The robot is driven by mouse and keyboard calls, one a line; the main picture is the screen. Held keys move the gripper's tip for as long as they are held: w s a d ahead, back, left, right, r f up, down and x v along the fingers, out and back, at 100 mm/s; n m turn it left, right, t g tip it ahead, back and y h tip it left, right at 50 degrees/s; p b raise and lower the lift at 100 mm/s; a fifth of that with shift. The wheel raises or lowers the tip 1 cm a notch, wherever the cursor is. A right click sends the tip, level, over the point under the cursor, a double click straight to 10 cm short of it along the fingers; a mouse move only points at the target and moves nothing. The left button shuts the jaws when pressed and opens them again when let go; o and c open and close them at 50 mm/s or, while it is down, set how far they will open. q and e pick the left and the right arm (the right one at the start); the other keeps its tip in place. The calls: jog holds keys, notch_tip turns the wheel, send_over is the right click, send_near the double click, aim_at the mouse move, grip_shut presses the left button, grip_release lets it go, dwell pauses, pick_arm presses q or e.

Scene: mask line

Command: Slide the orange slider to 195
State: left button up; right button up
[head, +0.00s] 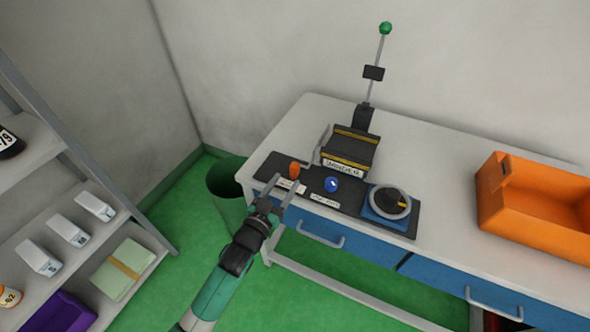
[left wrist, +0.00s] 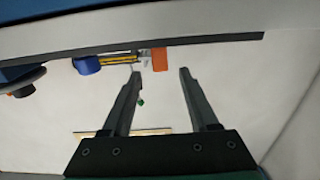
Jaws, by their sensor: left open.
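The orange slider (head: 294,171) stands at the left end of the black control panel (head: 350,208) on the table. It also shows in the left wrist view (left wrist: 159,60), a little beyond my finger tips. My left gripper (head: 284,186) is open and empty, just in front of the slider at the table's front edge. In the left wrist view its fingers (left wrist: 160,72) are spread, with the slider nearer the left finger. A white label lies in front of the slider; its scale is too small to read. My right gripper is not in view.
A blue knob (head: 331,184) and a round black dial on a blue base (head: 390,203) sit right of the slider. A lever box (head: 350,150) with a green-topped rod (head: 385,28) stands behind. An orange bin (head: 535,215) is at right, a shelf (head: 140,215) at left.

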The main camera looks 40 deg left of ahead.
aim_at(293, 171)
pick_arm(q)
jog(key=b+x, duration=0.2)
jog(key=x, duration=0.4)
jog(key=shift+w+a+f, duration=0.1)
jog(key=shift+w, duration=0.25)
jog(key=shift+w+a, duration=0.1)
jog(key=shift+w, duration=0.25)
grip_shut()
dwell(0.6)
